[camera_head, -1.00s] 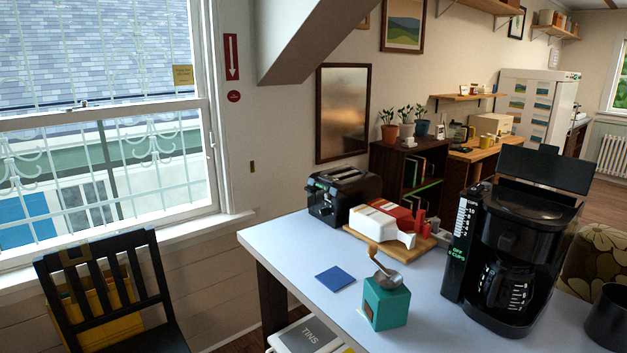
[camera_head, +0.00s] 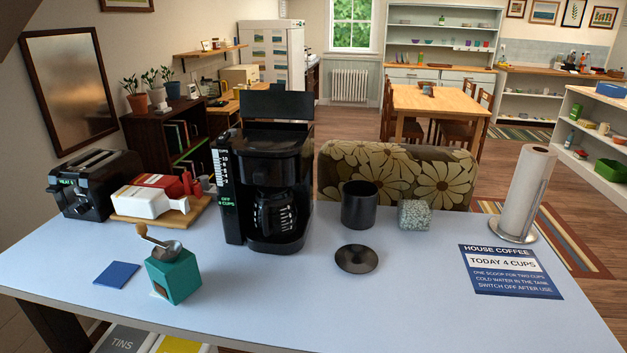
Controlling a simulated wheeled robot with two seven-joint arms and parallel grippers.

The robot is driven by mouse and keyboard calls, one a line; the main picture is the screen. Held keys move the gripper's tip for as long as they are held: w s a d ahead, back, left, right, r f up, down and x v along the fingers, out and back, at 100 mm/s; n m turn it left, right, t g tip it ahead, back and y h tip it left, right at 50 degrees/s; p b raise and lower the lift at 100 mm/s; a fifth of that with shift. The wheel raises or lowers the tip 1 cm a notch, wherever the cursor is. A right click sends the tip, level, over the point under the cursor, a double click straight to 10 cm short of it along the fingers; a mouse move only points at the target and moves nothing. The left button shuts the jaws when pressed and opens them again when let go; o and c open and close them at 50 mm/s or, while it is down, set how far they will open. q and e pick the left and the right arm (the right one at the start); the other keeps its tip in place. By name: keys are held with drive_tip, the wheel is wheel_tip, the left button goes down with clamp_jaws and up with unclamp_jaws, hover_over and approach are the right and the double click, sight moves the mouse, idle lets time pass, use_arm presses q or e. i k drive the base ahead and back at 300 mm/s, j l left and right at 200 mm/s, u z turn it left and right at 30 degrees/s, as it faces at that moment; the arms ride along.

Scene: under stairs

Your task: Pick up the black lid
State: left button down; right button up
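The black lid (camera_head: 357,259) lies flat on the pale blue table (camera_head: 330,317), near its middle. It is a dark round disc with a slightly raised centre. A black canister (camera_head: 360,206) stands upright just behind it, apart from it, and looks open at the top. Neither of my grippers shows in the head view, so nothing is seen touching the lid.
A black coffee maker (camera_head: 268,184) with a raised lid stands left of the black lid. A speckled block (camera_head: 414,215), a paper towel roll (camera_head: 528,192) and a sign (camera_head: 510,270) are to the right. A teal grinder (camera_head: 173,272) stands front left. The table's front middle is clear.

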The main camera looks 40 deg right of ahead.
sight(355, 257)
drive_tip(key=z, duration=1.65)
